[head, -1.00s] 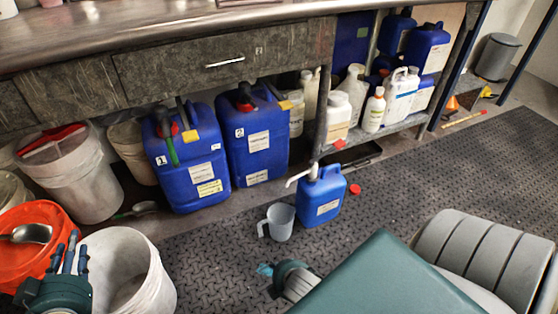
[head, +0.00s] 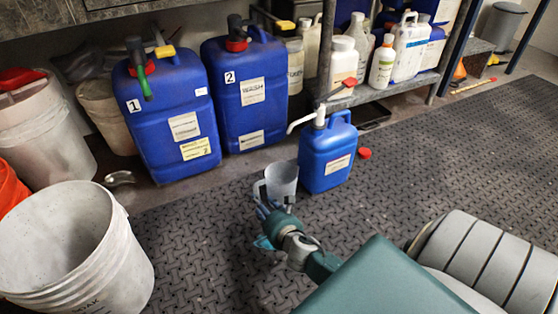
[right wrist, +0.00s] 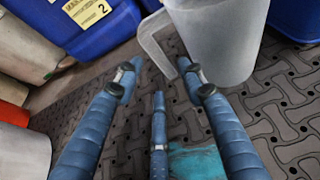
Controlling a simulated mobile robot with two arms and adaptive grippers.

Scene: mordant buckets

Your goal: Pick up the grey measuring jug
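The grey measuring jug (head: 283,180) stands upright on the dark textured floor mat, just left of a small blue canister. Its handle points left in the head view. My right gripper (head: 270,208) is low over the mat, just in front of the jug. In the right wrist view the jug (right wrist: 222,38) is at the top right. My right gripper's fingers (right wrist: 159,66) are spread and empty; the jug's handle is just beyond the fingertips, and the right finger overlaps the jug's lower edge. My left gripper is out of view.
The small blue canister (head: 326,158) with a white spout stands right beside the jug. Large blue canisters (head: 174,120) (head: 248,95) stand behind. A white bucket (head: 75,250) is at the lower left. A red cap (head: 364,153) lies on the mat. Mat to the right is clear.

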